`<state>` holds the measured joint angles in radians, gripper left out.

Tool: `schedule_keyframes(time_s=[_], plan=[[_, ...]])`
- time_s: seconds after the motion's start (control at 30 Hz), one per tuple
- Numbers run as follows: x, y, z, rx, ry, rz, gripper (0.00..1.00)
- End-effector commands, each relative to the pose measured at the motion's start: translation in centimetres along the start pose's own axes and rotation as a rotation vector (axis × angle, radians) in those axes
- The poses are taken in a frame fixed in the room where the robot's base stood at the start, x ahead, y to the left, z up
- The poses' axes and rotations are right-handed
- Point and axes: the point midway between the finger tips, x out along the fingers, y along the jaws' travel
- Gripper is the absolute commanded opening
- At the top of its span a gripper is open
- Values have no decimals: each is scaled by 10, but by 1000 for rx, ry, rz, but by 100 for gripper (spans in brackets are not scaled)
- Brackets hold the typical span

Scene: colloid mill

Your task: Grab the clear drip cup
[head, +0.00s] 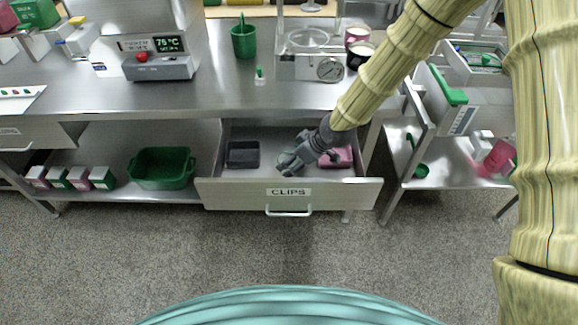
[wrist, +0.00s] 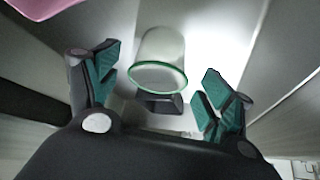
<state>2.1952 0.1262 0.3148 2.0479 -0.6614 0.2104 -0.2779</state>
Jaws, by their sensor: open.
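The clear drip cup (wrist: 162,52) shows in the wrist view as a see-through cup with a green rim. It lies between and a little beyond the fingertips of my gripper (wrist: 159,75), with its rim facing the camera. My gripper is open, and clear gaps show between the cup and both fingers. In the head view my gripper (head: 290,163) is down inside the open drawer (head: 232,193) labelled CLIPS. I cannot make out the cup in the head view.
A pink tray (head: 340,157) is at the drawer's right. The counter (head: 190,97) overhangs the drawer's back. A green bin (head: 161,168) stands left.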

Motion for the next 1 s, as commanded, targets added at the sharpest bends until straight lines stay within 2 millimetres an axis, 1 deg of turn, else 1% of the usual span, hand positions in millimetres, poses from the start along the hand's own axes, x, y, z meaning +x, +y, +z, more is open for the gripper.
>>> schedule_keyframes(time_s=[0.1,0.23,0.33,0.5,0.53,0.67,0.7,0.77,0.8,1.0], plan=[[16,0,-3,-2,-2,-1,81],[31,0,-2,-1,-1,-1,81],[36,0,-3,-1,0,0,81],[36,0,-3,-1,0,0,81],[36,0,-3,-1,0,0,79],[36,0,-2,-1,0,0,55],[36,0,-2,0,0,0,48],[36,0,-2,0,0,0,37],[36,0,-2,0,0,0,34],[35,0,-2,0,0,0,34]])
